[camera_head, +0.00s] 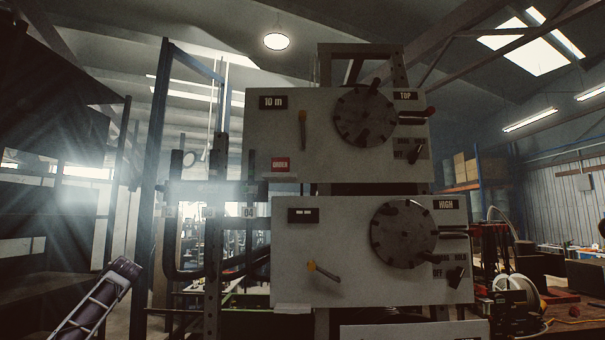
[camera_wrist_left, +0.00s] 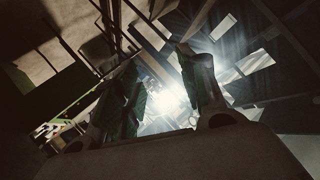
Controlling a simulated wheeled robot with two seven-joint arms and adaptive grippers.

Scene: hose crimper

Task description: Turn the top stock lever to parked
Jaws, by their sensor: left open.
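The upper pale panel (camera_head: 320,165) bears a "TOP" label (camera_head: 405,96). On its left half is a yellow-ended lever (camera_head: 302,130), almost vertical, yellow end up. No "parked" label is readable, and I cannot tell which lever is the stock lever. My left gripper (camera_wrist_left: 160,62) shows only in the left wrist view, open and empty, with no panel between its fingers. My right gripper is not in view.
A similar lower panel (camera_head: 345,280), labelled "HIGH" (camera_head: 447,203), has its own dial (camera_head: 404,234) and yellow-ended lever (camera_head: 322,270). A blue upright frame (camera_head: 155,160) stands to the left. A cluttered bench (camera_head: 570,305) with a white spool (camera_head: 514,292) is at the right.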

